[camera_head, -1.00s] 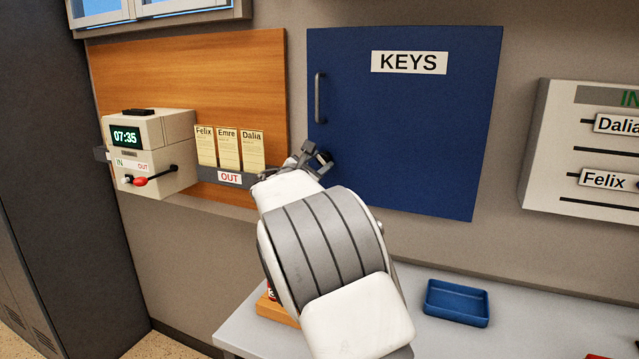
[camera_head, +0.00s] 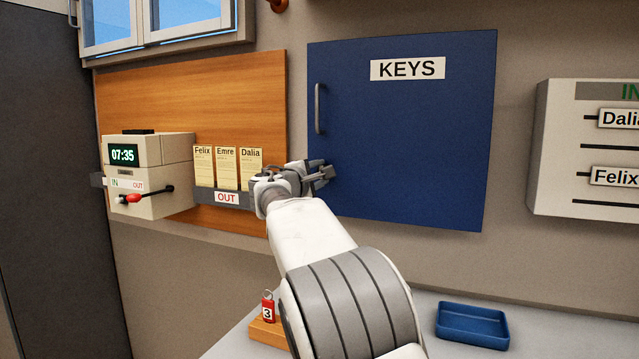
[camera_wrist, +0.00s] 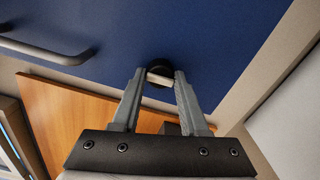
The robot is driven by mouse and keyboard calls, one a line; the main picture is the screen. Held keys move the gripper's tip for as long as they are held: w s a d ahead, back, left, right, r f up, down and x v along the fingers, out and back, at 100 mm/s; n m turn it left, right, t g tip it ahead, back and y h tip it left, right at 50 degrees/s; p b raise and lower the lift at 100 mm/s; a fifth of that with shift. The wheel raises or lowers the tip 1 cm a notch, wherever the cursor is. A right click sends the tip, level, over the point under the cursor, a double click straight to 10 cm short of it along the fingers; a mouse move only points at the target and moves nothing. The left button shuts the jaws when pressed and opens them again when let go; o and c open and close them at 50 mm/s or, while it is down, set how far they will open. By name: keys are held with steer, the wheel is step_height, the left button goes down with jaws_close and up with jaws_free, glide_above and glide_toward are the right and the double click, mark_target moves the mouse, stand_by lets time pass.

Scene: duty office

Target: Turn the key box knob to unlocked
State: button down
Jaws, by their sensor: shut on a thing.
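The blue key box (camera_head: 420,140) hangs on the wall with a white KEYS label and a grey handle (camera_head: 319,108) on its left side. Its knob shows in the wrist view as a black round piece with a pale bar (camera_wrist: 160,74), low on the blue door. My gripper (camera_head: 322,174) is at the door's lower left, below the handle. In the wrist view its two fingers (camera_wrist: 160,82) are shut on the knob's bar, one on each side. In the head view the fingers hide most of the knob, and I cannot read its setting.
A time clock (camera_head: 148,175) and a card rack marked OUT (camera_head: 226,198) are left of my arm. Below are a red numbered tag (camera_head: 268,307) on a wooden block and a blue tray (camera_head: 472,326). A name board (camera_head: 590,150) hangs at right.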

stand_by(0.4)
steer(key=shift+c, duration=2.2)
jaws_free()
steer(key=b+v, duration=0.2)
steer(key=v, duration=1.5)
steer(key=shift+s, duration=0.25)
steer(key=shift+m, duration=0.3)
